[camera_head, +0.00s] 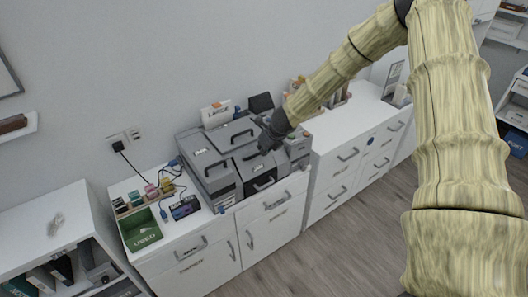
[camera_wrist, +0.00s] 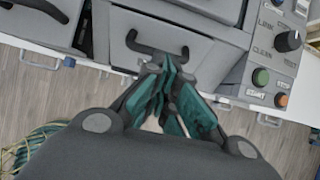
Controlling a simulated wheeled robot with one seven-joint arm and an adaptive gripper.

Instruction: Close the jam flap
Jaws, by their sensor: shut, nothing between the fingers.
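A grey machine (camera_head: 224,191) with several panels and black handles stands on the white desk. I cannot tell for sure which panel is the jam flap; no label reading jam is legible. A top panel (camera_head: 231,134) with a black handle lies at the back of the machine. My gripper (camera_head: 266,147) is over the machine's right half, hiding part of it. In the wrist view, my gripper (camera_wrist: 167,72) has its teal fingers together and empty, close to a grey front panel (camera_wrist: 200,48) with a black handle (camera_wrist: 150,46). Whether they touch is unclear.
The wrist view shows a control panel at right with a knob (camera_wrist: 288,40), a green button (camera_wrist: 261,77) and an orange button (camera_wrist: 281,100). A green tray (camera_head: 140,230) and cables lie left of the machine. White drawers (camera_head: 275,215) are below; open floor is in front.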

